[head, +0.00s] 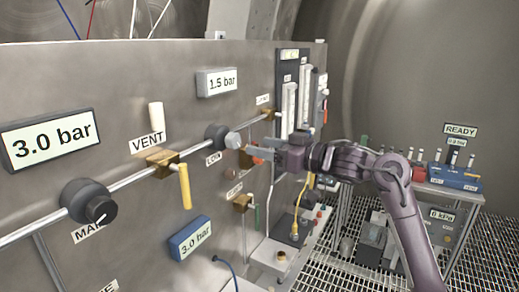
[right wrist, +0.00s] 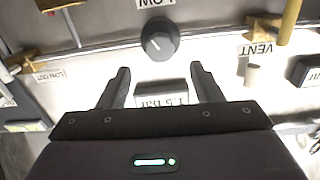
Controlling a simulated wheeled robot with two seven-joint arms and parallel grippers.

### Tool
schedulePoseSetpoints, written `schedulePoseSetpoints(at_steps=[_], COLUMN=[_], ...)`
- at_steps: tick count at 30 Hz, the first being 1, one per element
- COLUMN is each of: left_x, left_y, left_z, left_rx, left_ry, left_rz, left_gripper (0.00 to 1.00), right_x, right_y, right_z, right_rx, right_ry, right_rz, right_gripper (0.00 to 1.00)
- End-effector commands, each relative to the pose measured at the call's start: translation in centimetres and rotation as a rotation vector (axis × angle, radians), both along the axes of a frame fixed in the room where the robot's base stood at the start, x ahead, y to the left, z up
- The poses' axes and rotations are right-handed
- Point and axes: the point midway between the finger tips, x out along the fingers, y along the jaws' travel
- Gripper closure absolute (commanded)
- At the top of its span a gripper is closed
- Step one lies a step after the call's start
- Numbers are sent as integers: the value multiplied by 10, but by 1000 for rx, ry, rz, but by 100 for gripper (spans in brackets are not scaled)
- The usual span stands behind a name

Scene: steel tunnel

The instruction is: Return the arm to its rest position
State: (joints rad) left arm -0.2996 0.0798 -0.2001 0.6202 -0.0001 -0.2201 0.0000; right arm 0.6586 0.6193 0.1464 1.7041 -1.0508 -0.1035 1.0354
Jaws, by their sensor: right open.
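My right arm comes in from the right in the head view, with its gripper (head: 252,148) at the panel. In the right wrist view its two fingers (right wrist: 160,68) stand apart with nothing held between them. A dark round knob (head: 217,136) on the pipe is just left of the fingertips. The knob also shows beyond the fingers in the right wrist view (right wrist: 159,38), apart from them. The 1.5 bar display (head: 218,82) is above the knob; it appears upside down between the fingers in the right wrist view (right wrist: 161,93). My left gripper is out of view.
The steel panel (head: 130,75) carries a VENT valve with a yellow handle (head: 184,186), a larger knob (head: 88,201) and a blue 3.0 bar display (head: 190,237). A bench with a blue box (head: 455,176) stands at right. Grating (head: 480,262) covers the floor.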

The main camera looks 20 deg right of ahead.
Motion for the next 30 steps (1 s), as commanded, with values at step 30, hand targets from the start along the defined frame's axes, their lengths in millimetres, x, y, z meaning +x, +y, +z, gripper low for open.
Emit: schedulePoseSetpoints(at_steps=[30], left_x=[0], left_y=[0], left_z=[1], left_rx=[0], left_ry=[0], left_rz=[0], left_gripper=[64], right_x=[-136], right_y=[52], right_z=[-307], right_rx=[-457], right_ry=[559], right_rz=[-484], right_gripper=[41])
